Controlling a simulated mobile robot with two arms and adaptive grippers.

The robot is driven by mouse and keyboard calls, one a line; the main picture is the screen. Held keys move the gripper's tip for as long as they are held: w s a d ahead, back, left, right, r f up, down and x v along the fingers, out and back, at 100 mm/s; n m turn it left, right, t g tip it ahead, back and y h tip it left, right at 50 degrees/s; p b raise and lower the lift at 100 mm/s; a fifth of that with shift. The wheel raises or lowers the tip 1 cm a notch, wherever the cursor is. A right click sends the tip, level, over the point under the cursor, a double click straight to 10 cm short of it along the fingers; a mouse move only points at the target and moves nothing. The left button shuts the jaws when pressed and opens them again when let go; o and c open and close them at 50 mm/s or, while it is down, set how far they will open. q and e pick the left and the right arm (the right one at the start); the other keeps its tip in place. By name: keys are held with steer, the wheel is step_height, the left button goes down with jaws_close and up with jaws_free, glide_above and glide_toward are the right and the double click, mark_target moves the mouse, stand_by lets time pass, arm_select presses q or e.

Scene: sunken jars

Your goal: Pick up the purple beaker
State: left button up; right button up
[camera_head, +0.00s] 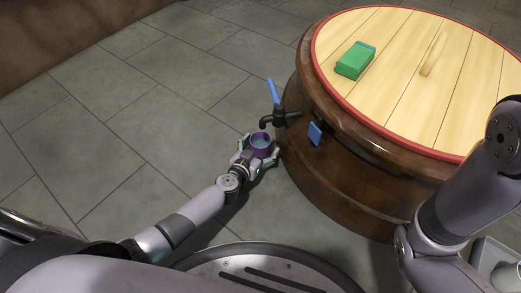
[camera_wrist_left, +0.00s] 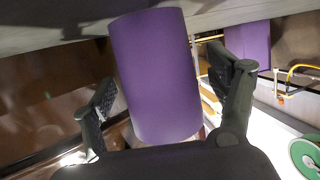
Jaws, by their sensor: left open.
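The purple beaker (camera_head: 261,151) is below the black tap on the side of the round wooden vat. Its open top faces up in the head view, with a pale blue-grey inside. My left gripper (camera_head: 259,155) is open, with a finger on either side of the beaker. In the left wrist view the beaker (camera_wrist_left: 155,75) stands between the two open fingers (camera_wrist_left: 165,95), with a visible gap at the left finger and a smaller one at the right. What supports the beaker is hidden. My right gripper is not in view; only part of that arm shows.
The wooden vat (camera_head: 330,185) stands close right of the beaker. The black tap (camera_head: 279,115) with a blue lever is just above it. A green block (camera_head: 355,60) and a wooden handle (camera_head: 433,54) are on the lid. The tiled floor (camera_head: 130,110) at left is clear.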

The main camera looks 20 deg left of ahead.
arm_select(q)
steer(key=shift+c, duration=0.4)
steer(key=c, duration=1.3)
steer(key=shift+c, duration=1.1)
steer(key=shift+r, duration=0.15)
